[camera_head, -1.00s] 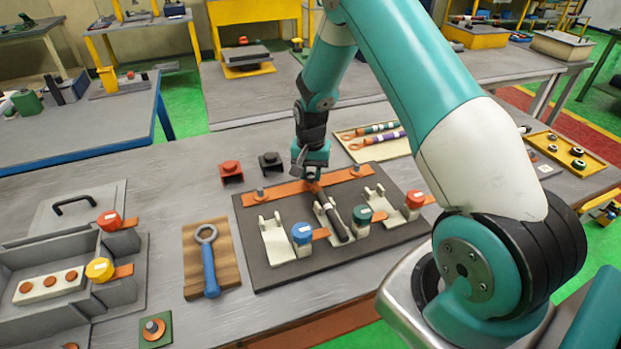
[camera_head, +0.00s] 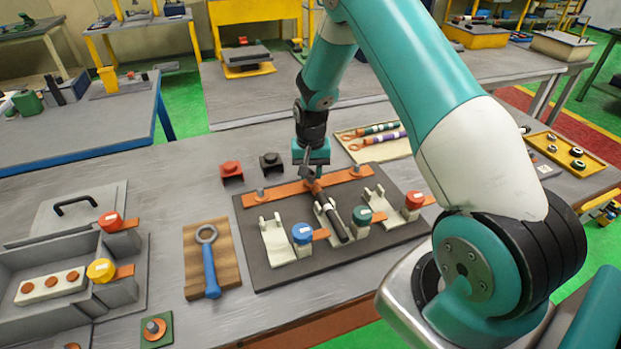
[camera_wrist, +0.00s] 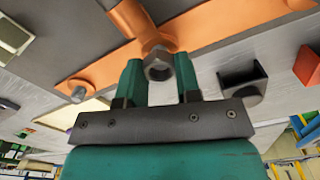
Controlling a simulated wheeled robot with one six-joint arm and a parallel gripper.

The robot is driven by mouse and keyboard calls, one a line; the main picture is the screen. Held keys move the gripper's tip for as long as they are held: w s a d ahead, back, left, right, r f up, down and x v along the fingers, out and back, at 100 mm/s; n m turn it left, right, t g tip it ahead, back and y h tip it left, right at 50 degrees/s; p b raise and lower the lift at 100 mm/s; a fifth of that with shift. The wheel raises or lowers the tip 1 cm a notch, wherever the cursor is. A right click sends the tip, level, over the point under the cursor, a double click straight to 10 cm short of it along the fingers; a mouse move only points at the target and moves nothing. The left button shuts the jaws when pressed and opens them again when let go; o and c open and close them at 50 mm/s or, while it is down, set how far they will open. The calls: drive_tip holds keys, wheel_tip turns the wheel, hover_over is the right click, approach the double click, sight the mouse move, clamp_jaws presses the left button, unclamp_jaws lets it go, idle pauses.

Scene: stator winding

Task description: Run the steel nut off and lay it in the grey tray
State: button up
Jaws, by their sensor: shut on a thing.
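The steel nut (camera_wrist: 158,68) is a grey hex nut at the middle of the copper-coloured bar (camera_wrist: 225,32) in the wrist view, beside the end of an orange lug (camera_wrist: 130,17). My gripper (camera_wrist: 158,82) has its two green fingers on either side of the nut, shut on it. In the head view my gripper (camera_head: 311,176) points down at the middle of the bar (camera_head: 285,192) and hides the nut. I cannot tell whether the nut is still on its thread. A grey open box (camera_head: 142,262) stands at the left; I cannot tell whether it is the grey tray.
The dark board (camera_head: 275,278) carries white cradles, a black-sleeved lead (camera_head: 335,222) and blue, green and red capped posts. A blue-handled ring spanner (camera_head: 210,265) lies on a wooden board at its left. Red (camera_head: 231,172) and black (camera_head: 270,164) blocks stand behind.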

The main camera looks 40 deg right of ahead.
drive_tip(key=shift+r, duration=0.1)
idle(0.3)
drive_tip(key=shift+r+p, duration=2.1)
drive_tip(key=shift+r, duration=0.85)
